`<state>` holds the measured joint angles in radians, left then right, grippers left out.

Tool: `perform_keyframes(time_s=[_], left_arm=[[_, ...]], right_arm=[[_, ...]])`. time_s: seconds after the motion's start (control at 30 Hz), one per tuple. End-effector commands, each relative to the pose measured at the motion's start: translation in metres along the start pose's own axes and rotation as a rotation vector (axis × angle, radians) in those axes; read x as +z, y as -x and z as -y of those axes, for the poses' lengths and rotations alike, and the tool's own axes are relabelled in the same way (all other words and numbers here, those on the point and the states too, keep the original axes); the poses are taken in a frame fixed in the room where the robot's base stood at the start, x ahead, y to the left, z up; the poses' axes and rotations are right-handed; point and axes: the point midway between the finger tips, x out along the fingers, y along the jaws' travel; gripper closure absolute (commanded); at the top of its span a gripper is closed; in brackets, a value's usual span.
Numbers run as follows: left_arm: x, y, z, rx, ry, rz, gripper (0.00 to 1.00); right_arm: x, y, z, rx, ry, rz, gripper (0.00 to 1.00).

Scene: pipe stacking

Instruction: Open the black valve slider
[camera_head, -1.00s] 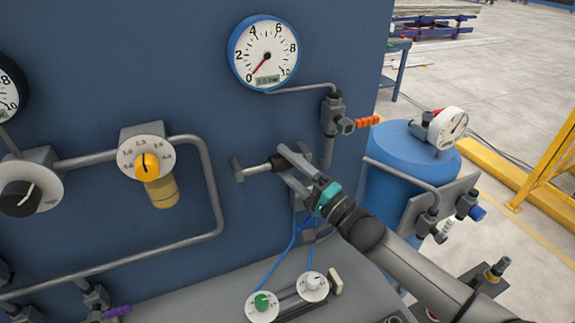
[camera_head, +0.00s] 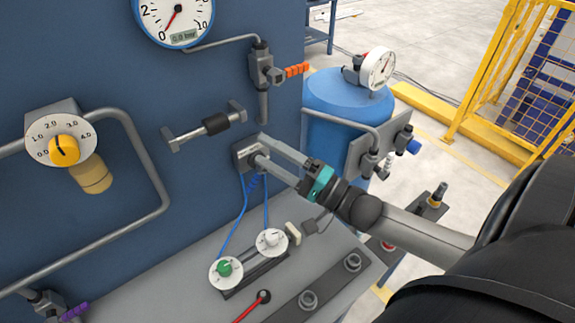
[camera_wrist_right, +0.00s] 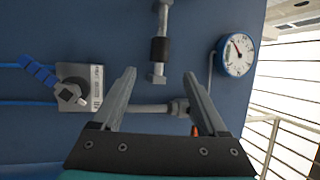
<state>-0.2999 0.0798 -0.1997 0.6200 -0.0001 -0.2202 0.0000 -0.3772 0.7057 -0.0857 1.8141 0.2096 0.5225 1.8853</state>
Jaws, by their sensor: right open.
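The black valve slider (camera_head: 216,124) is a dark sleeve on a short grey pipe with a crosspiece at each end, mounted on the blue panel. It sits nearer the pipe's right end in the head view. The wrist view shows the slider (camera_wrist_right: 160,50) beyond the fingertips. My right gripper (camera_head: 260,149) is open, with nothing seen between its fingers. It is apart from the slider, below and right of it in the head view. In the wrist view its two fingers (camera_wrist_right: 159,73) point toward the slider's pipe. My left gripper is not in view.
A pressure gauge (camera_head: 174,18) is above the slider. An orange-handled valve (camera_head: 263,68) is to its right. A grey switch block (camera_head: 250,153) is behind my right fingers. A yellow regulator knob (camera_head: 64,150) is left. Below is a ledge with a green knob (camera_head: 225,270).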

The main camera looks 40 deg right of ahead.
Motion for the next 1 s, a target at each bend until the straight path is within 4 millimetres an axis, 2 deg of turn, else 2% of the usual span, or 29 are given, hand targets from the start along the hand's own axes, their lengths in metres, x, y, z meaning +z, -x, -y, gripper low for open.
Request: perform_keyframes(time_s=[0.1,0.33,1.0], left_arm=[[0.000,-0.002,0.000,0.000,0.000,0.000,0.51],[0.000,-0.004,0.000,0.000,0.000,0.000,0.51],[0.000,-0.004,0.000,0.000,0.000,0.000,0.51]], right_arm=[[0.000,0.018,-0.001,0.004,0.001,0.001,0.24],[0.000,0.036,0.000,0.001,0.001,0.000,0.24],[0.000,0.040,0.000,0.001,0.001,0.000,0.24]])
